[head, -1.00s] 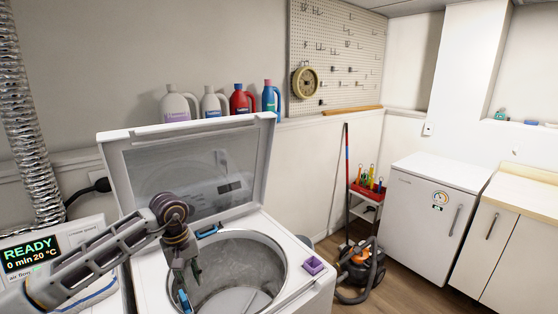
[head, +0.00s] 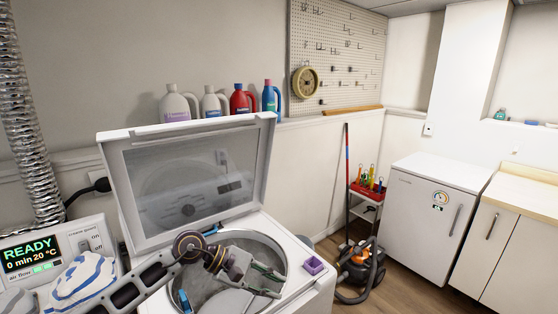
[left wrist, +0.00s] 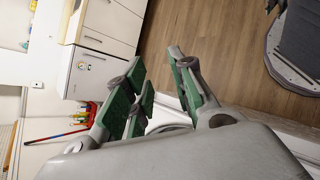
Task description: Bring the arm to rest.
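My left arm comes in from the lower left, in front of an open top-loading washing machine (head: 128,190). My left gripper (head: 283,283) appears over the right part of the drum opening, its fingers pointing right. In the left wrist view its two green-padded fingers (left wrist: 157,62) are spread apart with nothing between them. My right gripper is in neither view. My arm and gripper hide part of the drum.
The raised lid (head: 190,180) stands behind the drum. A purple box (head: 314,265) sits on the washer's right rim. A white-and-blue cloth (head: 85,278) lies at lower left, near the READY display panel (head: 30,253). Wooden floor (left wrist: 215,35) shows ahead of the fingers.

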